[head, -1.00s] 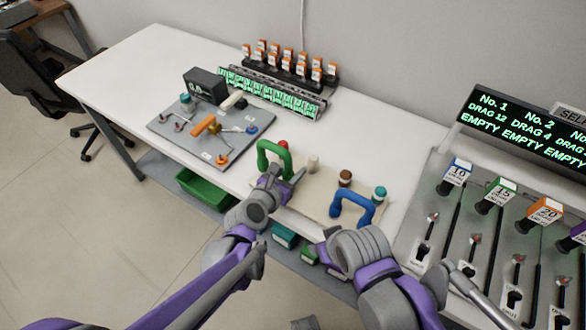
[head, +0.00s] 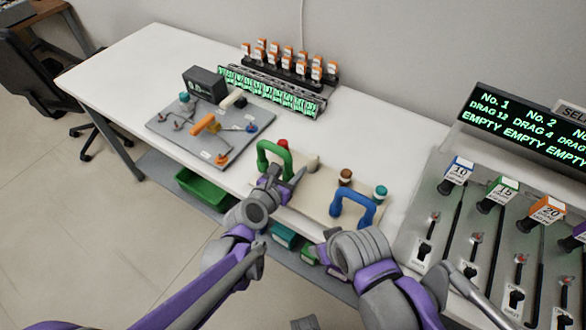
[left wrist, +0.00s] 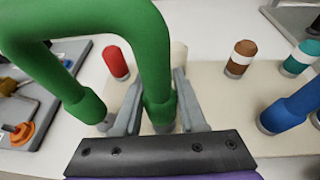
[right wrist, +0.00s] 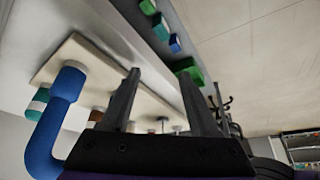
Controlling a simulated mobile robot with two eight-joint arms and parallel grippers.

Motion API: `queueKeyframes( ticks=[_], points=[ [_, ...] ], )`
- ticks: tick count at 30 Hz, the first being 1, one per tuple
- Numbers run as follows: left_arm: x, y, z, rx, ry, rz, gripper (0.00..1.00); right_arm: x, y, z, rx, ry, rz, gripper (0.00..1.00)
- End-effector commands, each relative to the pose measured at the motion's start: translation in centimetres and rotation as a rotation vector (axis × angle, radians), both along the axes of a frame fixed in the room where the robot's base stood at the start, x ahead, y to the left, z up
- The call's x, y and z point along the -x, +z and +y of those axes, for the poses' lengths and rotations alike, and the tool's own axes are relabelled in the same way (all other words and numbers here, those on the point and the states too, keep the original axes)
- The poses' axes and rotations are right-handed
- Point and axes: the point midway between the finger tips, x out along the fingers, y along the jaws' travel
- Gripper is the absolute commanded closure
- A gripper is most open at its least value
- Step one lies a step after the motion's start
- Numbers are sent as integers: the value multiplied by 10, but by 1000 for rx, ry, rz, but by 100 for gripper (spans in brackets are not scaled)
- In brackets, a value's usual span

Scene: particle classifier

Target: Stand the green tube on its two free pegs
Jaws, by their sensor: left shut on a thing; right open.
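The green tube (head: 268,147), an upside-down U, stands upright at the left end of a beige board (head: 312,196). My left gripper (left wrist: 158,82) is shut on its right leg in the left wrist view, where the tube (left wrist: 148,45) fills the upper left. Grey shows under both tube ends; I cannot tell whether they sit on pegs. A red peg (left wrist: 115,62) stands behind the tube, with a pale peg (head: 313,163) to its right. My right gripper (right wrist: 160,76) is open and empty, beside the board in the right wrist view.
A blue tube (head: 352,205) stands at the board's right, near a brown peg (head: 345,177) and a teal peg (head: 380,192). A grey panel (head: 192,143) with small parts lies to the left. A lever console (head: 500,225) stands at the right. The table's far left is clear.

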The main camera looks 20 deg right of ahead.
Motion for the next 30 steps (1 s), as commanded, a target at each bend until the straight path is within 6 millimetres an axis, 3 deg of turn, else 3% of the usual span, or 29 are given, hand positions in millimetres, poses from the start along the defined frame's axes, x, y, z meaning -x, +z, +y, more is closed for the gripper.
queueKeyframes(
  ticks=[30],
  points=[
    [0, -27, 0, 1, 0, 1, 100, 2, -24, 0, 0, 0, 7, 39]
  ],
)
